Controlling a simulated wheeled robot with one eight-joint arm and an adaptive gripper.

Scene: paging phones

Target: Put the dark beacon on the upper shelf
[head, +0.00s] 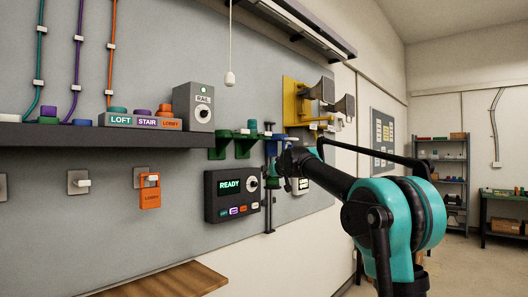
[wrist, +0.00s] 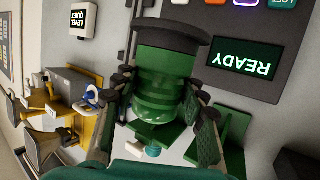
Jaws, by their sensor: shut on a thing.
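A green ribbed beacon with a wide black base (wrist: 165,75) is in my gripper (wrist: 163,100) in the wrist view, its lens looking unlit. The fingers are shut on its green sides. The wrist view is upside down, and a green bracket (wrist: 232,128) shows close behind the beacon. In the head view my gripper (head: 277,162) is by the wall right of the READY panel; the beacon is hard to make out there. The dark shelf (head: 90,135) is at the left, higher than the wooden surface (head: 165,280).
The shelf carries a LOFT/STAIR/LOBBY block (head: 140,121), a grey RAIL box (head: 194,106) and several coloured caps. Green brackets (head: 219,146) stick out between the shelf and my gripper. The READY panel (head: 232,194) is below them.

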